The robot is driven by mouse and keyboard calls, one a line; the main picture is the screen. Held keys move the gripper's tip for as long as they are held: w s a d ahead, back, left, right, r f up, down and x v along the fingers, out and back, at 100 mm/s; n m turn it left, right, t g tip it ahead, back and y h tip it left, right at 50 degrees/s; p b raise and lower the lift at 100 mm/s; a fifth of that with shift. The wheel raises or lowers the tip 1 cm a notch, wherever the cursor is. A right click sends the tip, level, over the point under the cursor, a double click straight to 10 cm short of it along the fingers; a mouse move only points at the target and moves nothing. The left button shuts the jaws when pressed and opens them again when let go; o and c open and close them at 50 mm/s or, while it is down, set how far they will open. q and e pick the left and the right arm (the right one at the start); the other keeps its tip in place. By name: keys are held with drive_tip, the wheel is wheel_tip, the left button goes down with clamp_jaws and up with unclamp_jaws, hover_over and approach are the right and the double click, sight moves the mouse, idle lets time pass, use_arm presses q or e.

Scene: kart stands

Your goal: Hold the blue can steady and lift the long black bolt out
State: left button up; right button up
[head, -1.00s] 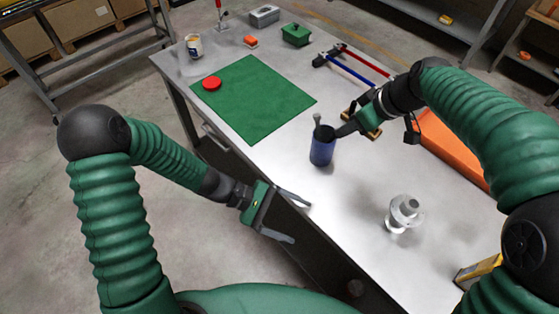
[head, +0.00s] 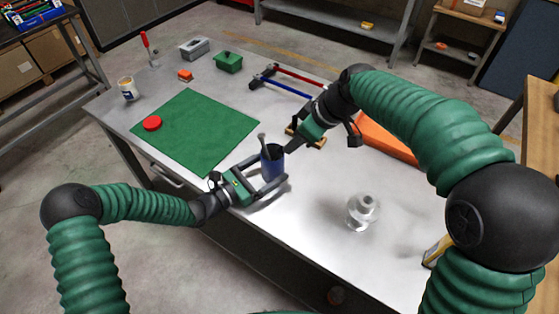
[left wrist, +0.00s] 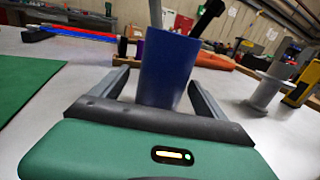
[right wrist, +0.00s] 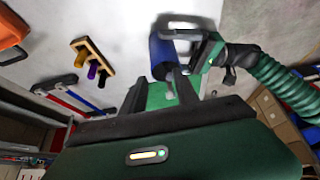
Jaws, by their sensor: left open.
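The blue can (head: 273,165) stands upright on the table. The long bolt (head: 263,142) leans out of its mouth and looks grey here. My left gripper (head: 286,180) is open around the can, one finger on each side, with a gap visible in the left wrist view beside the can (left wrist: 167,68). My right gripper (head: 288,151) is just right of the can's rim. In the right wrist view its fingers are open, and the bolt's end (right wrist: 170,92) shows between them, apparently untouched. A dark rod-like piece above the can in the left wrist view cannot be identified surely.
A wooden rack (head: 305,137) and an orange case (head: 385,138) lie behind my right gripper. A green mat (head: 195,130) with a red disc (head: 152,123) covers the left side. The front table edge is close.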

sight(282, 161)
use_arm(q)
drive_tip(key=x, duration=0.5)
drive_tip(key=shift+s+d, duration=0.1)
drive_tip(key=shift+d, duration=0.05)
use_arm(e)
drive_tip(key=shift+d, duration=0.15)
use_arm(q)
drive_tip(key=shift+a, duration=0.2)
drive_tip(key=shift+c, duration=1.3)
drive_tip(key=shift+d, duration=0.1)
drive_tip(key=c, duration=1.2)
